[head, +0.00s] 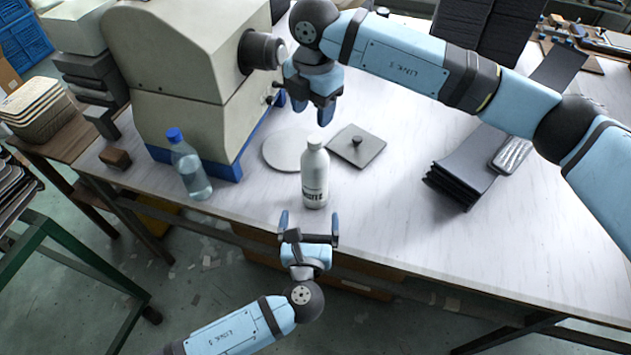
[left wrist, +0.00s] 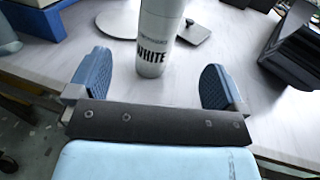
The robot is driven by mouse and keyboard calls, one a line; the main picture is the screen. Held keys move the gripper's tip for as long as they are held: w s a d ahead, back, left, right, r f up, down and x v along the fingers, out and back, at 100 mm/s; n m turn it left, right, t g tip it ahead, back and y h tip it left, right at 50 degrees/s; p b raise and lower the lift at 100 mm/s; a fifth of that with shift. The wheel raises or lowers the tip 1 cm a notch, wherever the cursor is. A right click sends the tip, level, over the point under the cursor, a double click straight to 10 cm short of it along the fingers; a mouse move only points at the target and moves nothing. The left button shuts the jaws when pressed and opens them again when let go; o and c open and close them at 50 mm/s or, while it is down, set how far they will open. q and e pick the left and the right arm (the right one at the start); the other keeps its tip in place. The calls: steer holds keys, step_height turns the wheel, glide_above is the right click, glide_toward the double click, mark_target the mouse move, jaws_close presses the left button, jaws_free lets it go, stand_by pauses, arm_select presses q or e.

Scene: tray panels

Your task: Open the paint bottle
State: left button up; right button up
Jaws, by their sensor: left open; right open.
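The paint bottle (head: 314,180) is white with dark lettering and stands upright near the table's front edge. Its white cap (head: 314,141) is on top. In the left wrist view the bottle (left wrist: 157,35) shows its "WHITE" label, and its top is out of the picture. My left gripper (head: 309,222) is open in front of the bottle, at the table's edge; in its wrist view the bottle stands ahead, between the two blue fingers but beyond their tips. My right gripper (head: 313,112) is open, pointing down, above and behind the bottle's cap, apart from it.
A clear bottle with a blue cap (head: 189,165) stands left, beside a large beige machine (head: 190,60). A round disc (head: 284,150) and a square plate with a knob (head: 357,146) lie behind the paint bottle. Dark stacked panels (head: 459,172) lie right. The front right tabletop is clear.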

mark_target(315, 170)
steer(key=shift+w+d+r, duration=0.15)
steer(key=shift+d, duration=0.05)
arm_select(q)
steer(key=w, duration=0.9)
steer(key=w+d, duration=0.1)
steer(key=w, duration=0.3)
steer(key=shift+w, duration=0.35)
steer(key=c, duration=1.8)
arm_select(e)
steer(key=m, duration=0.8)
steer(key=shift+m, duration=0.4)
steer(key=shift+f, duration=4.05)
steer(key=shift+c, duration=0.5)
